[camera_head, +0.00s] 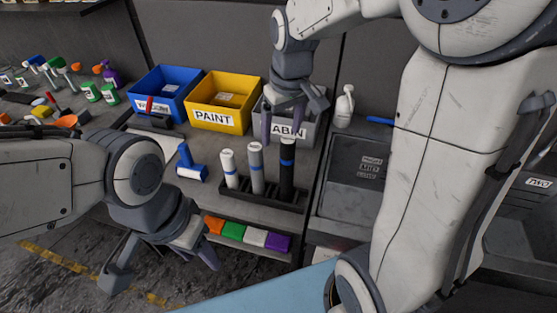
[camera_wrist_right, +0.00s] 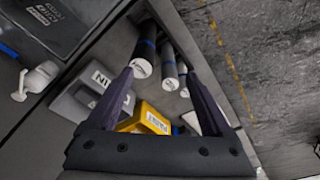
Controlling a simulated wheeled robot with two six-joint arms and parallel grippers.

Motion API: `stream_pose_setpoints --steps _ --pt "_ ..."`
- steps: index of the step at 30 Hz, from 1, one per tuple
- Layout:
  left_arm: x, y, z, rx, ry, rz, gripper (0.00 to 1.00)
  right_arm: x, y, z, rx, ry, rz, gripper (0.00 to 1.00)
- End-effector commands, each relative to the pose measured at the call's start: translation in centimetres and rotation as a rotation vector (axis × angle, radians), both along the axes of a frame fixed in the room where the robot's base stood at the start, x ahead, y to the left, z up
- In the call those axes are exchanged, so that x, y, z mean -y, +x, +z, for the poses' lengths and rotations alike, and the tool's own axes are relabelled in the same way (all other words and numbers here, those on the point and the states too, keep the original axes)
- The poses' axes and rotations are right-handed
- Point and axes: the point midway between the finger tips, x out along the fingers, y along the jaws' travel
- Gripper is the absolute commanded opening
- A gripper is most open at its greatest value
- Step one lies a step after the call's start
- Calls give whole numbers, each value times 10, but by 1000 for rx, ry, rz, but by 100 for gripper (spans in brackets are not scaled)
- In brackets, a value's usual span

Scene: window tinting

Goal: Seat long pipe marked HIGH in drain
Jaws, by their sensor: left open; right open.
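Three upright tubes with pale tops and blue bands stand in a black rack (camera_head: 262,196) on the bench: a white tube (camera_head: 229,167), a grey tube (camera_head: 256,165) and a black tube (camera_head: 287,178). They also show in the right wrist view, the nearest being the black tube (camera_wrist_right: 146,38). No HIGH marking is legible, and I cannot identify a drain. My right gripper (camera_head: 284,122) is open and empty, above and behind the black tube; its fingers (camera_wrist_right: 158,74) also show in the right wrist view. My left gripper (camera_head: 162,265) is open and empty at the lower left, away from the tubes.
A blue bin (camera_head: 168,88), a yellow PAINT bin (camera_head: 214,120) and a grey bin (camera_head: 308,128) stand behind the rack. A blue-handled tool (camera_head: 190,165) lies left of it. A white spray bottle (camera_head: 344,106) and dark labelled panel (camera_head: 350,175) are at right. Coloured blocks (camera_head: 232,231) sit below.

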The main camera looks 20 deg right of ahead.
Motion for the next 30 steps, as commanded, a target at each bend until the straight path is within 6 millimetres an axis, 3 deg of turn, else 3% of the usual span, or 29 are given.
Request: stream_pose_setpoints --steps 1,5,12,18,23,30 --pt "0 0 3 0 0 0 50 14 9 3 4 -3 -28 84" --pt "0 0 6 0 0 0 50 28 19 -4 7 -8 -48 84" --pt "0 0 12 0 0 -1 50 27 23 -39 6 -8 -48 84" --pt "0 0 18 0 0 -2 50 26 25 -53 7 -8 -47 84" --pt "0 0 31 0 0 -4 50 24 25 -75 3 -8 -47 84" --pt "0 0 34 0 0 -5 50 23 30 -99 10 -8 -47 84"
